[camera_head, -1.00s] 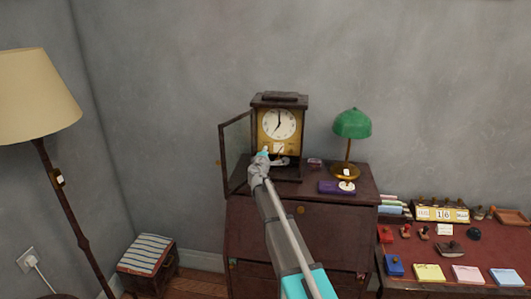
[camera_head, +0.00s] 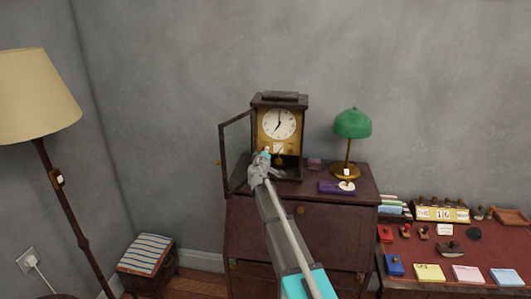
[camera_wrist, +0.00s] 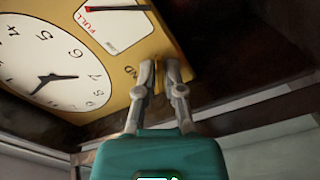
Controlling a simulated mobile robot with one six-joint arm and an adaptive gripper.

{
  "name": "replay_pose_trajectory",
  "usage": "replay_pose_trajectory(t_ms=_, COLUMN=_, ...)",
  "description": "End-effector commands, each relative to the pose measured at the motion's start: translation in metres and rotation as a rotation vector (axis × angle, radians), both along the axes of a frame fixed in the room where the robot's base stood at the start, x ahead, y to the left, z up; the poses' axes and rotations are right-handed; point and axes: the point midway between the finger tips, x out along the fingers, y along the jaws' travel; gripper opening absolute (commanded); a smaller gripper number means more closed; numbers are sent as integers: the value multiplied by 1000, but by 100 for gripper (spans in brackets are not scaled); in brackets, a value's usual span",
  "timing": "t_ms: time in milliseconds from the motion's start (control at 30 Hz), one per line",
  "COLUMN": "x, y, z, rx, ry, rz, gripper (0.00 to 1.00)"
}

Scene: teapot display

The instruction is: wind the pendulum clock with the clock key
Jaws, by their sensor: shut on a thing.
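The pendulum clock (camera_head: 279,125) stands on the dark wooden desk, its glass door (camera_head: 237,150) swung open to the left. Its white dial shows in the wrist view (camera_wrist: 45,65), set in a yellow plate with a gauge (camera_wrist: 115,22) marked FULL and part of a word ending in ND. My gripper (camera_head: 274,159) is at the lower front of the clock. In the wrist view, its two fingers (camera_wrist: 160,68) are close together against the plate, near the lettering. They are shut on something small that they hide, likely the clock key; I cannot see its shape.
A green lamp (camera_head: 352,124) and a purple box (camera_head: 337,187) stand on the desk right of the clock. A red-topped table (camera_head: 440,258) with stamps and pads is at the right. A floor lamp (camera_head: 38,95) and a striped stool (camera_head: 146,254) are at the left.

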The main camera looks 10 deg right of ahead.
Motion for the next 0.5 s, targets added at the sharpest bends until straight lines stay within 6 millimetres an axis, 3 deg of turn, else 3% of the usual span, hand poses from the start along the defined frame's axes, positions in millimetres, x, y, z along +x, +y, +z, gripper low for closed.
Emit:
replay_pose_trajectory(t_ms=400, x=-1, y=0, z=-1, rx=13, ry=-4, rz=-1, gripper=0)
replay_pose_trajectory(t_ms=433, x=-1, y=0, z=-1, rx=12, ry=-3, rz=-1, gripper=13)
replay_pose_trajectory(t_ms=500, x=-1, y=0, z=-1, rx=12, ry=-3, rz=-1, gripper=26)
